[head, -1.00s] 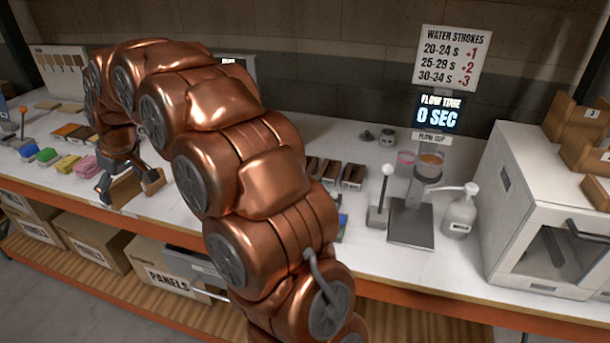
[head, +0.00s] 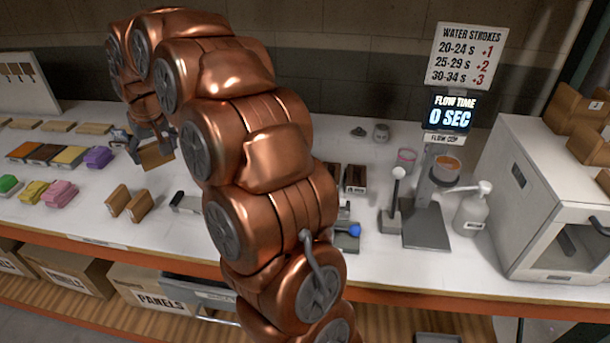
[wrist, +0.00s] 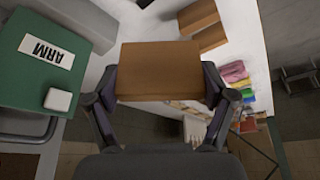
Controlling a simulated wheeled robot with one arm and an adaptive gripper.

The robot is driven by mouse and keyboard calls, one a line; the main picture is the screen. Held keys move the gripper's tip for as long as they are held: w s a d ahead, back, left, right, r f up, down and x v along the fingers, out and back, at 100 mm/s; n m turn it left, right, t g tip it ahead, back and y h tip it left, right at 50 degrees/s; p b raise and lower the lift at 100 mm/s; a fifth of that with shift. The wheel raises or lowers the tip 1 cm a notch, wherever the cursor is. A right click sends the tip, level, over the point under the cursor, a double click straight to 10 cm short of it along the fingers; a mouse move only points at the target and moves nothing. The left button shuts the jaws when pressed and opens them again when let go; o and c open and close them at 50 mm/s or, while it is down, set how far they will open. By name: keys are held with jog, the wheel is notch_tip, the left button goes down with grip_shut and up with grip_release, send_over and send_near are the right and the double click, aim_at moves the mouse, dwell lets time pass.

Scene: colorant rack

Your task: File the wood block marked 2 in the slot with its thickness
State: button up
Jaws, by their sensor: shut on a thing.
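My gripper (head: 150,143) is shut on a brown wood block (head: 157,155) and holds it raised above the white bench. In the wrist view the held wood block (wrist: 160,68) lies level between the two fingers of my gripper (wrist: 160,84). No number shows on its visible faces, so I cannot tell its mark. Two similar wood blocks, a left one (head: 117,200) and a right one (head: 139,206), stand on the bench near its front edge. They also show in the wrist view, top (wrist: 198,15) and lower (wrist: 211,38). I cannot make out a slot for the block.
Coloured blocks, including a purple one (head: 98,157) and a pink one (head: 60,193), lie to the left. A flow cup stand (head: 427,225), a pump bottle (head: 470,210) and a white cabinet (head: 525,185) stand to the right. A green panel marked ARM (wrist: 40,90) shows in the wrist view.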

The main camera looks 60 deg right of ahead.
jog(key=s+d+r+m+h+p, duration=0.1)
jog(key=s+d+m, duration=0.2)
jog(key=d, duration=0.4)
jog(key=s+d+r+m+h, duration=0.1)
jog(key=s+d+r+m, duration=0.15)
jog(key=d, duration=0.35)
jog(key=m+g+y+b, duration=0.1)
jog(key=m+g+b, duration=0.45)
jog(key=m, duration=1.75)
send_over(356, 181)
jog(key=p, duration=0.3)
notch_tip(356, 181, down, 10)
jog(key=g, duration=0.3)
notch_tip(356, 181, down, 9)
jog(key=p, duration=0.3)
jog(key=shift+f, duration=0.6)
jog(key=shift+f+b, duration=0.3)
jog(key=shift+b, duration=0.2)
